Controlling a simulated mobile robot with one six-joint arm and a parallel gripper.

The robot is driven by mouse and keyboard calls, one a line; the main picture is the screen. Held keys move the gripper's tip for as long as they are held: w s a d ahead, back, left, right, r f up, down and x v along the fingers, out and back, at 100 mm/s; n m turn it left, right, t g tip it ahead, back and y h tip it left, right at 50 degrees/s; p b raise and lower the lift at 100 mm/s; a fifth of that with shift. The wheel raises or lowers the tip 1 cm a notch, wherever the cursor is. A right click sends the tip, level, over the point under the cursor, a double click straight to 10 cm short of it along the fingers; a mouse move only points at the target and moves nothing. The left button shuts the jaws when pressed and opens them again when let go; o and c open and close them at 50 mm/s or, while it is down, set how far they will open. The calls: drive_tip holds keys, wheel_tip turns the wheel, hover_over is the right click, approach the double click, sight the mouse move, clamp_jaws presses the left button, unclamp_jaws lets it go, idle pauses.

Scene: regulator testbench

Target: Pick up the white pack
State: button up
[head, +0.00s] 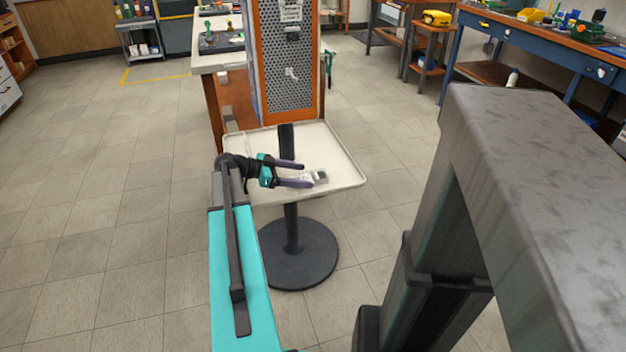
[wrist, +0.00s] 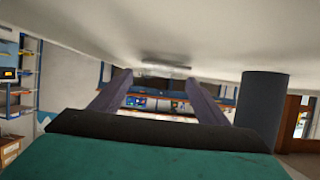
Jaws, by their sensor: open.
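A small pale pack (head: 320,177) with a grey part lies on the white tray (head: 345,181) of a pedestal stand. The pack shows small and blurred in the wrist view (wrist: 168,66), just past the fingertips and between their lines. My gripper (head: 308,175) reaches over the tray from the left, with its two purple fingers apart and nothing between them. In the head view, the fingertips are at the pack's left side and partly hide it. Whether they touch it I cannot tell. The wrist view (wrist: 157,78) also shows the open fingers, with the tray surface at the top.
A dark post (head: 287,140) rises at the tray, close to my gripper; it shows in the wrist view (wrist: 262,105) at right. An orange-framed perforated panel (head: 288,85) stands behind. A blue workbench (head: 540,50) is at right. The floor at left is clear.

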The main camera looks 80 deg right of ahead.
sight(309, 176)
drive_tip(key=shift+x, duration=1.75)
drive_tip(key=shift+d, duration=0.1)
drive_tip(key=shift+c, duration=0.2)
drive_tip(key=c, duration=1.1)
